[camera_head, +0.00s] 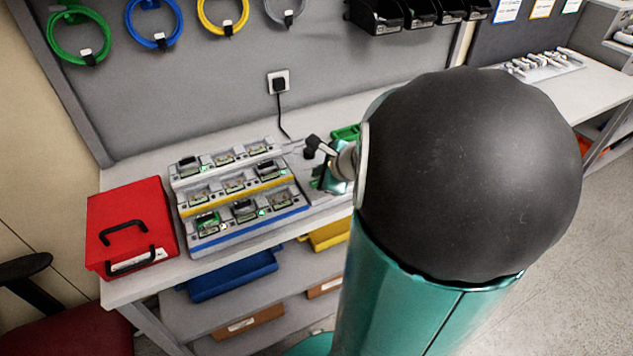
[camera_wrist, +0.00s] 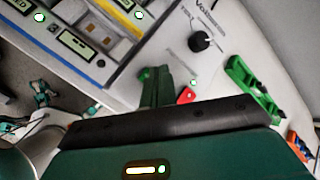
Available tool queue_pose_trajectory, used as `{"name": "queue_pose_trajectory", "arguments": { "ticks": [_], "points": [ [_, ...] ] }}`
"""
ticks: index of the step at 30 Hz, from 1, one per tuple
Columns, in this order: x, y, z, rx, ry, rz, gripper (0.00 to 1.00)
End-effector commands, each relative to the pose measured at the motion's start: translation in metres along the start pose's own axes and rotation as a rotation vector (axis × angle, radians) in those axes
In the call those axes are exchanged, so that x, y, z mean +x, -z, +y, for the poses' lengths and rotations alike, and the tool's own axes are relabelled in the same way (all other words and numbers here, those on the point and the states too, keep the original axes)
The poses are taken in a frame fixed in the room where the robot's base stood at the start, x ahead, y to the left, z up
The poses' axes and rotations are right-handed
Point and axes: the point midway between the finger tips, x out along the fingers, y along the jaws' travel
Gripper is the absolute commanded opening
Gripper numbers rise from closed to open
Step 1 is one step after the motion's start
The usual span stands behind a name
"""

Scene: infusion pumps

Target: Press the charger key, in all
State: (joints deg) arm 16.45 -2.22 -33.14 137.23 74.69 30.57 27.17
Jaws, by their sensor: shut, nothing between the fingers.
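The charger (camera_head: 245,228) is a stepped rack in the head view, with pale, yellow and blue edged tiers holding several small modules. Its corner and blue stripe (camera_wrist: 85,62) show at the upper left of the wrist view. Beside it is a pale panel with a black knob (camera_wrist: 200,41) and a small red part (camera_wrist: 186,95), possibly the key; its lower end is hidden. My gripper (camera_wrist: 155,78) is shut and empty, its green fingers over the panel just left of the red part. I cannot tell whether they touch the panel. In the head view my arm largely hides the gripper.
A red case (camera_head: 130,225) stands left of the charger. A green slotted holder (camera_wrist: 252,88) lies right of the panel. A black plug (camera_head: 279,85) with a cable is on the wall. Blue (camera_head: 232,277) and yellow (camera_head: 330,234) bins sit below the bench top.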

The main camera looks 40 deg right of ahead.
Motion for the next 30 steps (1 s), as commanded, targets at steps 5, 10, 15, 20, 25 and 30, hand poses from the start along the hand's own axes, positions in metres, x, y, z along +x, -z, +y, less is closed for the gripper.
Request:
{"name": "queue_pose_trajectory", "arguments": {
  "ticks": [5,10,15,20,25,30],
  "points": [
    [0.0,0.0,0.0,0.0,0.0,0.0,0.0],
    [-0.002,-0.002,-0.002,-0.002,0.0,-0.001,0.0],
    [-0.012,-0.009,-0.009,-0.002,0.001,-0.003,0.0],
    [-0.023,-0.017,-0.017,-0.002,0.002,-0.002,0.0],
    [-0.032,-0.024,-0.023,-0.002,0.0,-0.003,0.0],
    [-0.035,-0.026,-0.025,0.0,-0.001,0.0,0.0]
  ]
}}
